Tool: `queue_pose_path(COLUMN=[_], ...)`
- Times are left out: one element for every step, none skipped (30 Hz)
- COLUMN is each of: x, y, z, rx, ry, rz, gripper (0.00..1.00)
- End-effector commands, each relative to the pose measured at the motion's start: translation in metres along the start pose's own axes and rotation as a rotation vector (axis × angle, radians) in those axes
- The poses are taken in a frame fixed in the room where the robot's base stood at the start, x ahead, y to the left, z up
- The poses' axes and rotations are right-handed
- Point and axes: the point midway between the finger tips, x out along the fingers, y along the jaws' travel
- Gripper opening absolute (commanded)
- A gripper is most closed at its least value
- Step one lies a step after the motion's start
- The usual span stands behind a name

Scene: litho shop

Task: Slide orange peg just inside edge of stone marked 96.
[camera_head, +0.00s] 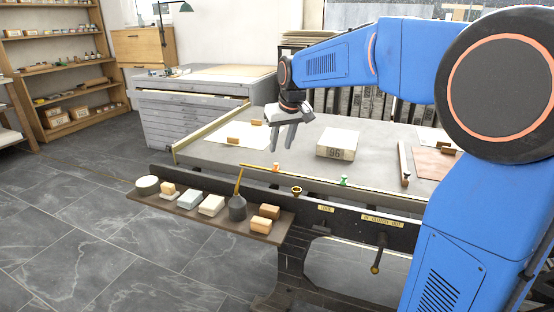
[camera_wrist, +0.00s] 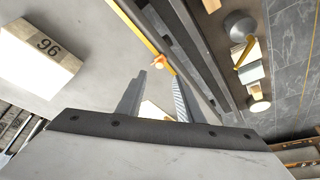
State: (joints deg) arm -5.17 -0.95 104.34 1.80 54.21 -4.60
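The stone marked 96 (camera_head: 336,146) is a pale block lying on the grey table bed, right of my gripper. It also shows at the upper left of the wrist view (camera_wrist: 38,58). The small orange peg (camera_head: 276,167) stands by the brass strip along the bed's front edge. In the wrist view the orange peg (camera_wrist: 160,62) appears just beyond my fingertips. My gripper (camera_head: 282,148) is open and empty, above the bed and behind the peg, with a clear gap between its fingers (camera_wrist: 160,75).
A green peg (camera_head: 344,181) sits farther right along the front edge. A low shelf (camera_head: 270,233) at the front holds several blocks and a grey pot (camera_head: 237,208) with a yellow stick. A wooden bar (camera_head: 403,163) lies right of the stone. The bed between peg and stone looks clear.

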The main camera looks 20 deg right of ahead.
Motion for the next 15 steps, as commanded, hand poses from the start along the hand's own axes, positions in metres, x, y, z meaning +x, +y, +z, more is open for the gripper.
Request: queue_pose_path(x=[0.010, 0.015, 0.022, 0.028, 0.033, 0.039, 0.044, 0.048, 0.054, 0.058, 0.061, 0.065, 0.068, 0.070, 0.073], y=[0.000, 0.000, 0.000, 0.000, 0.000, 0.000, 0.000, 0.000, 0.000, 0.000, 0.000, 0.000, 0.000, 0.000, 0.000], z=[0.000, 0.000, 0.001, 0.001, 0.001, 0.000, 0.000, 0.000, 0.000, 0.000, 0.000, 0.000, 0.000, 0.000, 0.000], rx=[0.000, 0.000, 0.000, 0.000, 0.000, 0.000, 0.000, 0.000, 0.000, 0.000, 0.000, 0.000, 0.000, 0.000, 0.000], ry=[-0.001, -0.003, -0.003, -0.003, -0.003, -0.002, -0.001, -0.002, -0.002, -0.002, -0.001, -0.001, -0.001, -0.001, 0.000], rz=[0.000, 0.000, 0.000, 0.000, 0.000, 0.000, 0.000, 0.000, 0.000, 0.000, 0.000, 0.000, 0.000, 0.000, 0.000], gripper=[0.33, 0.33, 0.33, 0.33, 0.33, 0.33, 0.33, 0.33, 0.33, 0.33, 0.33, 0.33, 0.33, 0.33, 0.33])
